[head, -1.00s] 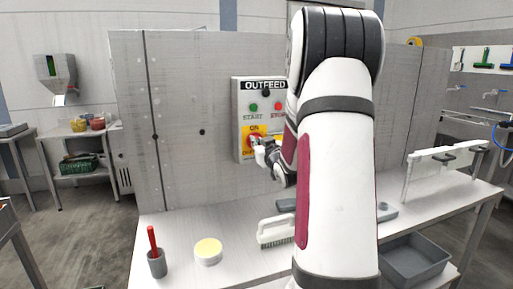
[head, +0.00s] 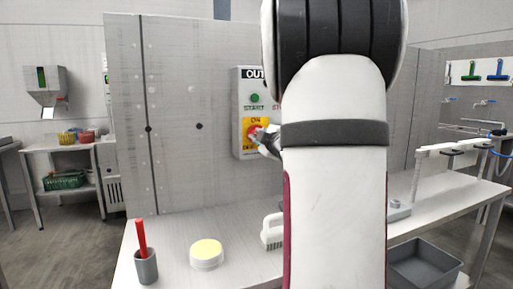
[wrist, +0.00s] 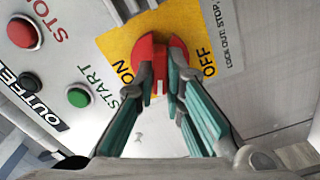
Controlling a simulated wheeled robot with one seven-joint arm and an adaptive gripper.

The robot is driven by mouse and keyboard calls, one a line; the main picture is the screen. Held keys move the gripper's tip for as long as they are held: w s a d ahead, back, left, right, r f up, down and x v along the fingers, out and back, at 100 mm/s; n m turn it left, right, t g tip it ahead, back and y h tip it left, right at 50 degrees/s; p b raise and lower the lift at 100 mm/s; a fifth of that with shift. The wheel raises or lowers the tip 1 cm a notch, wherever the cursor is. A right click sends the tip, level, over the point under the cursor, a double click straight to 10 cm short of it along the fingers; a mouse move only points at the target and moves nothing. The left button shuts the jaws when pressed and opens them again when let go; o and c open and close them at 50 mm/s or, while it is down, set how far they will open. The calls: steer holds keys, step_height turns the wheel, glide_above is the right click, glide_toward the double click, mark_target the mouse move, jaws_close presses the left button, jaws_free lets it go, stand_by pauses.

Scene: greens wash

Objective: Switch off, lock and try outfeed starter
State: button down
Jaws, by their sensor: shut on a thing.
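The outfeed starter box (head: 239,98) is mounted on the grey upright panel. It has a green START button (head: 254,98), which also shows in the wrist view (wrist: 78,97), and a red STOP button (wrist: 24,32). Its red rotary switch (wrist: 149,48) sits on a yellow plate (wrist: 112,44) marked ON and OFF. My gripper (wrist: 166,88) is shut on the switch, a finger on each side. A small white mark on the switch shows between the fingers, apparently between the ON and OFF words. In the head view my arm hides the box's right side. I see no padlock.
A grey bin (head: 425,262) is low on the right. The bench's left part is mostly clear.

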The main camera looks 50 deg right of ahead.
steer(key=n+b, duration=0.4)
steer(key=b, duration=0.1)
steer(key=shift+f+n, duration=0.2)
steer(key=shift+n, duration=0.2)
stand_by(0.4)
steer(key=c, duration=1.7)
jaws_free()
steer(key=shift+o, duration=0.2)
steer(key=v, duration=1.2)
